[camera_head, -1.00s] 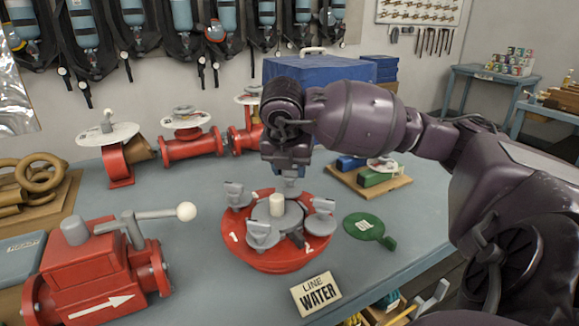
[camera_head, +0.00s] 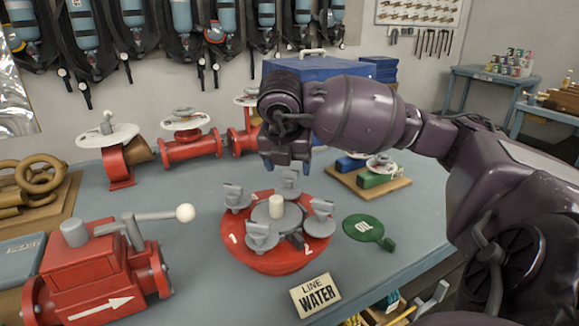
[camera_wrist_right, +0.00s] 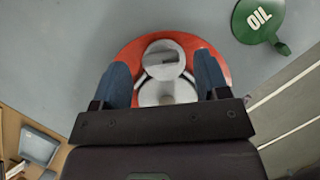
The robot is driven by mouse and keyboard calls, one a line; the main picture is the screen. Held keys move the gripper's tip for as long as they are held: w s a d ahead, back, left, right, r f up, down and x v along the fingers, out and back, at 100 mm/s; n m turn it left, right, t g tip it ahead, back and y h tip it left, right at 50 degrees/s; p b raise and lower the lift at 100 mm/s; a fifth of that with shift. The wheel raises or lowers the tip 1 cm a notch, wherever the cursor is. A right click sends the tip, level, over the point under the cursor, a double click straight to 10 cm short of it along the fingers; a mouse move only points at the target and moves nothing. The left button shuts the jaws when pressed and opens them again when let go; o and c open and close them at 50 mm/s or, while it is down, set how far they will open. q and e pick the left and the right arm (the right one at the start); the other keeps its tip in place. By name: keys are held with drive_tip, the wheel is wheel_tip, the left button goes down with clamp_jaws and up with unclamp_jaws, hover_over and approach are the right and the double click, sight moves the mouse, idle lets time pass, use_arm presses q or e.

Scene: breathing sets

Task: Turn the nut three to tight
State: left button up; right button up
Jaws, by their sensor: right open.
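A round red flange (camera_head: 262,262) lies on the bench with a grey hub and a pale post (camera_head: 276,207) at its centre. Grey winged nuts stand around it: back nut (camera_head: 290,183), left nut (camera_head: 236,198), right nut (camera_head: 320,218) and front nut (camera_head: 262,237). Painted marks 1 and 2 show at the front; no 3 is legible. My right gripper (camera_head: 287,166) is open and empty, pointing down just above the back nut. In the right wrist view its blue fingers (camera_wrist_right: 163,78) are apart, with grey round parts of the red flange (camera_wrist_right: 216,57) between them. My left gripper is out of view.
A green OIL tag (camera_head: 369,230) lies right of the flange, and a LINE WATER sign (camera_head: 316,295) stands in front. A red valve with a lever (camera_head: 105,270) is at left. A blue case (camera_head: 310,68) stands behind my right arm.

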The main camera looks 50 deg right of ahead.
sight(285, 198)
drive_tip(key=p+v, duration=0.1)
drive_tip(key=v, duration=0.8)
drive_tip(key=shift+r, duration=0.1)
